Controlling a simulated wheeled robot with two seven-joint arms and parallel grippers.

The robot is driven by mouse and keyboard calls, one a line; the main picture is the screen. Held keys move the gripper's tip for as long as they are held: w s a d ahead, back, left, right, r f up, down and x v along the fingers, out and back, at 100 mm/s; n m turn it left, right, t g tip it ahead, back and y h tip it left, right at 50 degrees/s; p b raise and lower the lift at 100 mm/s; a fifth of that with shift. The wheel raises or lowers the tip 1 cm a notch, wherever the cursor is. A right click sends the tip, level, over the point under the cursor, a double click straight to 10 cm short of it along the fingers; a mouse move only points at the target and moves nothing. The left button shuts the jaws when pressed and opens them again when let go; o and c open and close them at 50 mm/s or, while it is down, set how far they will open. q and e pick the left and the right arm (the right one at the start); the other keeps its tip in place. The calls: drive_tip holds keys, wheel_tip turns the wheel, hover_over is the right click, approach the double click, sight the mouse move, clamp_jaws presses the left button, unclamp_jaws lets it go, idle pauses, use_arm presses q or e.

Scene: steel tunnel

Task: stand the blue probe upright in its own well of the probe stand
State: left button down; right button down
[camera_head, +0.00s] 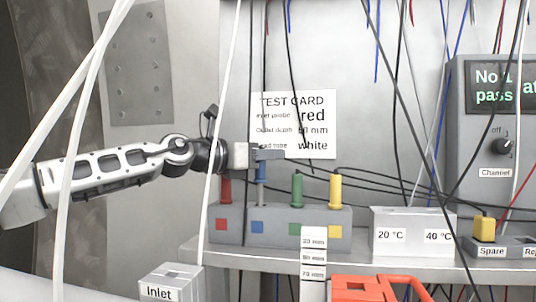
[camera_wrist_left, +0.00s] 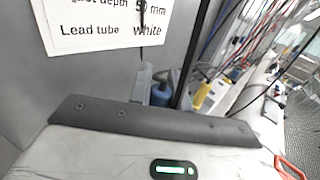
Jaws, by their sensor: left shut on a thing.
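The blue probe (camera_head: 261,171) is upright, with its thin shaft pointing down over the blue-marked part of the grey probe stand (camera_head: 328,217). Its handle is higher than the other probes' handles; I cannot tell whether its tip is inside the well. My left gripper (camera_head: 268,154) is shut on the top of the blue probe. In the left wrist view the blue probe (camera_wrist_left: 161,92) shows just past the gripper's dark edge, partly hidden. My right gripper is not in view.
Red (camera_head: 225,190), green (camera_head: 297,190) and yellow (camera_head: 335,190) probes stand in the stand. A test card (camera_head: 320,140) hangs behind. Cables and white tubes hang in front. A temperature block (camera_head: 414,222) stands to the right; an orange-red object (camera_head: 375,288) is below.

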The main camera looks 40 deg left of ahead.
use_arm(q)
drive_tip(key=shift+f+b, duration=0.65)
drive_tip(key=shift+f, duration=0.25)
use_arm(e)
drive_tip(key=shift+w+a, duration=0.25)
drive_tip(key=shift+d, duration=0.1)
use_arm(q)
drive_tip(key=shift+r, duration=0.1)
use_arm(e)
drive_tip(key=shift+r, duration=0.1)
